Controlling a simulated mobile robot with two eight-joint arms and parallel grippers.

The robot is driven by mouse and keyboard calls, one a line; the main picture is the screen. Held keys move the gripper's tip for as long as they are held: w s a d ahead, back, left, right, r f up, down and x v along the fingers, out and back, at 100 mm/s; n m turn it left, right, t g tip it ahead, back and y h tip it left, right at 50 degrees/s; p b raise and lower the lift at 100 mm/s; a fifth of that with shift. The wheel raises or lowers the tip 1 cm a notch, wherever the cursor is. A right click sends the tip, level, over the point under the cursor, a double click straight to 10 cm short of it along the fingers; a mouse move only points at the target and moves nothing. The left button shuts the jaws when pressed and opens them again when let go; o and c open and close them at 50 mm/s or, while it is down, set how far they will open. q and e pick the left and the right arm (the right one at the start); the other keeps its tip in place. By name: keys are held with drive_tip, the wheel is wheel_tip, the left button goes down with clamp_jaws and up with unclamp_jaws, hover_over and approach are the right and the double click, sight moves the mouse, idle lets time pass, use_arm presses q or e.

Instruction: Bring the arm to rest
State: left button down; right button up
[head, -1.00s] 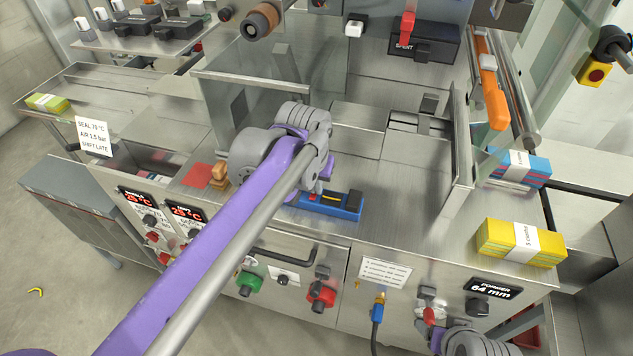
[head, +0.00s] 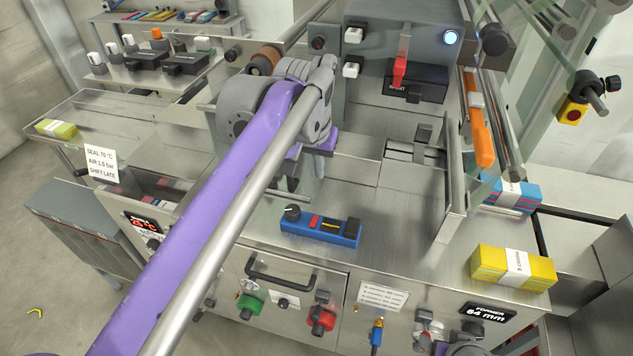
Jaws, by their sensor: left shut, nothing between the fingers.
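My left arm, purple and grey, reaches in from the bottom left over the machine's steel worktop (head: 395,215). My left gripper (head: 319,168) points down at its far end, mostly hidden by the wrist. It is shut with nothing seen in it, above and behind a blue device (head: 320,229) with a black knob, apart from it. Only a small grey and purple piece of my right arm shows at the bottom right edge; its gripper is out of view.
A yellow banded cloth stack (head: 490,266) and a blue one (head: 510,194) lie at the right. Clear guard panels and an orange handle (head: 480,135) stand behind. Another yellow stack (head: 56,128) is at the far left.

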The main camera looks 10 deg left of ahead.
use_arm(q)
drive_tip(key=shift+w+r, duration=0.1)
drive_tip(key=shift+r, duration=0.25)
drive_tip(key=s+a+f+t, duration=0.1)
drive_tip(key=s+a+f, duration=0.1)
drive_tip(key=s+f, duration=0.8)
drive_tip(key=s+a+f+t, duration=0.1)
drive_tip(key=s+a+f, duration=0.2)
drive_tip(key=s+f, duration=0.7)
drive_tip(key=shift+s+f, duration=0.25)
drive_tip(key=shift+f, duration=0.5)
